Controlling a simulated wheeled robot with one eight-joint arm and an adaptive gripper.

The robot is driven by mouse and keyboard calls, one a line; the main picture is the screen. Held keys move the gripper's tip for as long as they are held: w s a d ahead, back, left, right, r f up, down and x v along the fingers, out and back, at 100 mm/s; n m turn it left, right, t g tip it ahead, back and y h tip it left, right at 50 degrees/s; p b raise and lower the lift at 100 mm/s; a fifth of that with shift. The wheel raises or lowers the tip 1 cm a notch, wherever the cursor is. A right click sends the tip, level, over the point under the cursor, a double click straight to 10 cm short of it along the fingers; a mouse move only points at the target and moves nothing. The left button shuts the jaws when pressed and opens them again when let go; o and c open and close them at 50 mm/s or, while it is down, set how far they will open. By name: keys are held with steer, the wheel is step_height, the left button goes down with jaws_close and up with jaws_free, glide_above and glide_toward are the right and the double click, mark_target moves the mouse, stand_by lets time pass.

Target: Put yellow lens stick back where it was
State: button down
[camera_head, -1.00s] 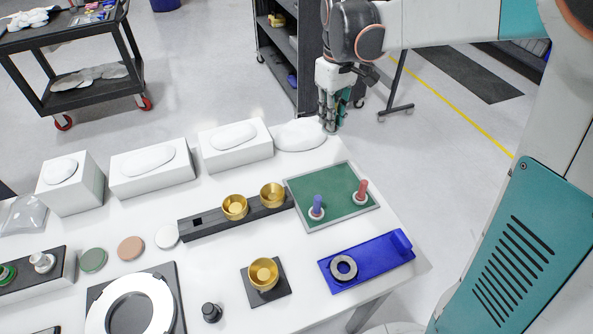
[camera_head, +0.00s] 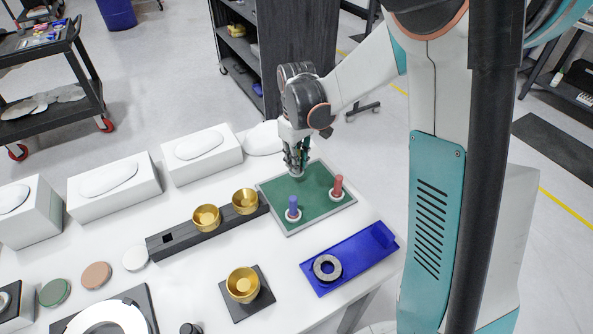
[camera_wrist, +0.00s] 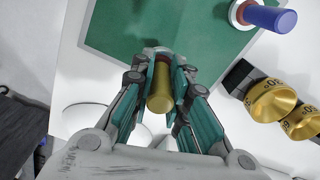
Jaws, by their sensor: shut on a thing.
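My gripper (camera_head: 296,160) is shut on the yellow lens stick (camera_wrist: 160,88), which shows between the fingers in the wrist view. In the head view the fingers mostly hide the stick. They point down at the back part of the green mat (camera_head: 281,217), which has a grey rim. I cannot tell whether the stick's pale round base touches the mat. A blue lens stick (camera_head: 293,205) stands upright near the mat's front left, and a red one (camera_head: 337,184) stands near its right side. The blue stick also shows in the wrist view (camera_wrist: 268,17).
A dark bar (camera_head: 185,236) with two brass cups (camera_head: 206,217) (camera_head: 245,201) lies left of the mat. A blue tray (camera_head: 355,257) with a grey ring is in front. White boxes (camera_head: 201,154) and a white rounded form (camera_head: 263,138) stand behind.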

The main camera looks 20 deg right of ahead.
steer(key=shift+f+b, duration=0.5)
steer(key=shift+f, duration=1.45)
steer(key=shift+f, duration=0.2)
steer(key=c, duration=1.6)
jaws_free()
steer(key=shift+r, duration=0.1)
steer(key=shift+o, duration=0.2)
